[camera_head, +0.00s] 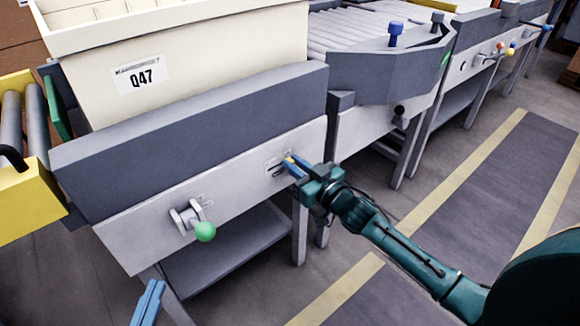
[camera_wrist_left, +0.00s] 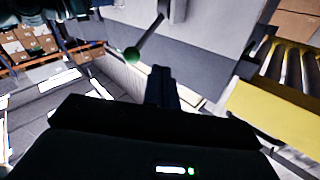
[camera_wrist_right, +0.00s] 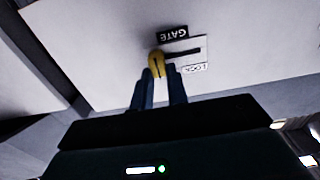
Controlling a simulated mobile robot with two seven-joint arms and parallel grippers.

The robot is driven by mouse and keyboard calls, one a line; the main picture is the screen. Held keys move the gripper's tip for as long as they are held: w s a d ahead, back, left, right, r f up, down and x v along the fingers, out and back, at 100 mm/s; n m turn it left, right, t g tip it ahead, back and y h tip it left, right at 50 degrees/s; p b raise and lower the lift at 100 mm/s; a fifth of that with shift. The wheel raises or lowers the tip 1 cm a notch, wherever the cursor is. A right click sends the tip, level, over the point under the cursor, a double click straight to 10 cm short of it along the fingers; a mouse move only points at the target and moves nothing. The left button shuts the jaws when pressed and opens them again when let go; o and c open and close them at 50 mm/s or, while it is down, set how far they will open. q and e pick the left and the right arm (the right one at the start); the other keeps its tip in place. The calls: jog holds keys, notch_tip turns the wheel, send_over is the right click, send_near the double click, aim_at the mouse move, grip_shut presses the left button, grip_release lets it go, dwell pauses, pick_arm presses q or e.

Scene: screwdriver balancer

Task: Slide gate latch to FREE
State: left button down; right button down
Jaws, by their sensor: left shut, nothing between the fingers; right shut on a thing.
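The gate latch is a yellow knob (camera_wrist_right: 157,64) on a white plate with a dark slot (camera_wrist_right: 185,52). In the right wrist view the knob is at the slot's left end, and the dark GATE label (camera_wrist_right: 173,34) and the LOCK label (camera_wrist_right: 193,69) appear upside down. LOCK lies beside the empty right part of the slot. No FREE label shows. My right gripper (camera_head: 292,166) is shut on the knob, which also shows in the head view (camera_head: 288,159). My left gripper (camera_head: 150,300) is shut and empty, low at the front left.
A lever with a green ball (camera_head: 205,231) sticks out of the white front panel (camera_head: 140,237) left of the latch. A cream tote marked Q47 (camera_head: 190,60) stands above. A yellow roller unit (camera_head: 25,195) is at the left. The floor at right is open.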

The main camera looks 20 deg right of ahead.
jog(key=shift+w+d, duration=0.1)
jog(key=shift+d, duration=0.15)
pick_arm(q)
jog(key=shift+d, duration=0.1)
pick_arm(e)
jog(key=c, duration=1.4)
grip_release()
jog(key=shift+o, duration=0.2)
jog(key=shift+s, duration=0.3)
pick_arm(q)
jog(key=a+n+g+y+p, duration=0.1)
jog(key=g+p, duration=0.1)
jog(key=p, duration=0.1)
jog(key=shift+a+f+y, duration=0.1)
jog(key=shift+y, duration=0.3)
pick_arm(e)
jog(key=v, duration=1.2)
jog(key=shift+s, duration=0.3)
jog(key=shift+d, duration=0.15)
